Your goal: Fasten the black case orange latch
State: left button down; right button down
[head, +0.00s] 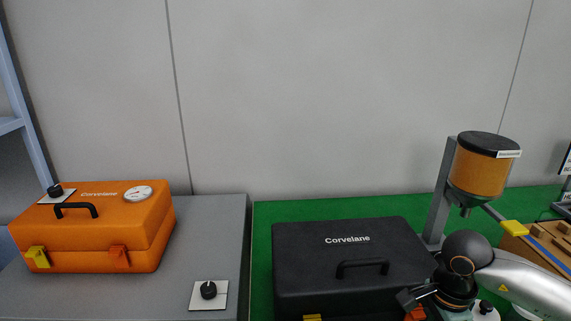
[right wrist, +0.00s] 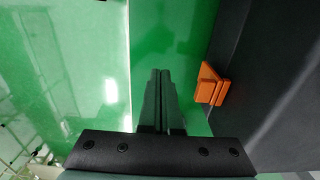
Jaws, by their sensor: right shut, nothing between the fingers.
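The black case (head: 305,260), marked Corvelane, stands closed on the green surface with its handle on the lid. Its orange latch (head: 415,314) is at the front right, cut by the bottom edge of the head view. A yellow latch (head: 313,318) is at the front left. In the right wrist view the orange latch (right wrist: 211,86) sticks out from the case's dark side (right wrist: 265,75). My right gripper (right wrist: 160,74) is shut and empty, left of the latch and apart from it in that view. In the head view it (head: 404,299) overlaps the case's front right corner. My left gripper is not in view.
An orange case (head: 100,235) with a yellow and an orange latch sits on a grey surface at left, near a black knob (head: 208,290). A hopper (head: 480,170) on a grey post stands behind my right arm. Wooden blocks (head: 550,240) lie at far right.

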jog(key=shift+s, duration=0.25)
jog(key=shift+r, duration=0.1)
notch_tip(320, 180, up, 8)
jog(key=p, duration=0.5)
dwell(0.4)
